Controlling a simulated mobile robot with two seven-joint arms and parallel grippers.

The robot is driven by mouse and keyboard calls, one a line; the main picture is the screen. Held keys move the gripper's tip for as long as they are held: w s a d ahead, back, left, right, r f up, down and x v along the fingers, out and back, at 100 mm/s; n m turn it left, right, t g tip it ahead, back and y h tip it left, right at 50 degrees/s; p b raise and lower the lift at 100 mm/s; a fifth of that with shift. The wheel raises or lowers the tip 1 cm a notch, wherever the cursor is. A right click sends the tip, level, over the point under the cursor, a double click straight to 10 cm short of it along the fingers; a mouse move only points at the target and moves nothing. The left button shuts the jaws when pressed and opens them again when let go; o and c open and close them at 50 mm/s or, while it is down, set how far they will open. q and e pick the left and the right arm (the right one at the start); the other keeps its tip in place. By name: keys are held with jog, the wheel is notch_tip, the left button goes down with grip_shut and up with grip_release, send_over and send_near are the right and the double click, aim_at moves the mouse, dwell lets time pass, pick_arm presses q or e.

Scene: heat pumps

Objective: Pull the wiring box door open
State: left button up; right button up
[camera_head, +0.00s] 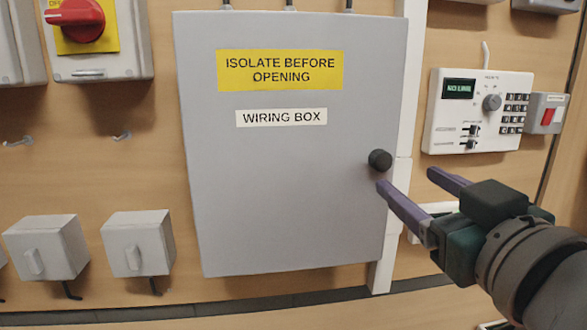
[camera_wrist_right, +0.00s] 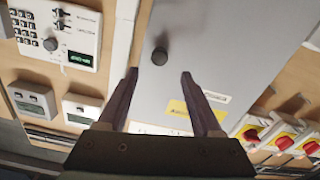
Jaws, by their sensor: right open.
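The grey wiring box door (camera_head: 285,190) is shut flat on the wall box in the head view. It bears a yellow "ISOLATE BEFORE OPENING" label and a white "WIRING BOX" label. Its black round knob (camera_head: 380,160) is near the right edge. My right gripper (camera_head: 405,178) is open and empty, its purple fingers pointing at the door just below and right of the knob. In the right wrist view the knob (camera_wrist_right: 159,56) shows beyond the open fingertips (camera_wrist_right: 159,73), roughly midway between them, and the fingers are not closed on it. My left gripper is out of view.
A white controller panel (camera_head: 478,110) with a keypad is on the wall to the right, beside a small red-switch box (camera_head: 547,113). A red rotary isolator (camera_head: 80,25) is at upper left. Grey switch boxes (camera_head: 138,243) are at lower left. White trunking (camera_head: 405,100) runs beside the door.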

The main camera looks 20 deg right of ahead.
aim_at(384, 162)
jog(key=p+x, duration=0.1)
jog(key=x, duration=0.7)
jog(key=shift+p, duration=0.3)
jog(key=shift+s, duration=0.1)
grip_shut()
dwell(0.9)
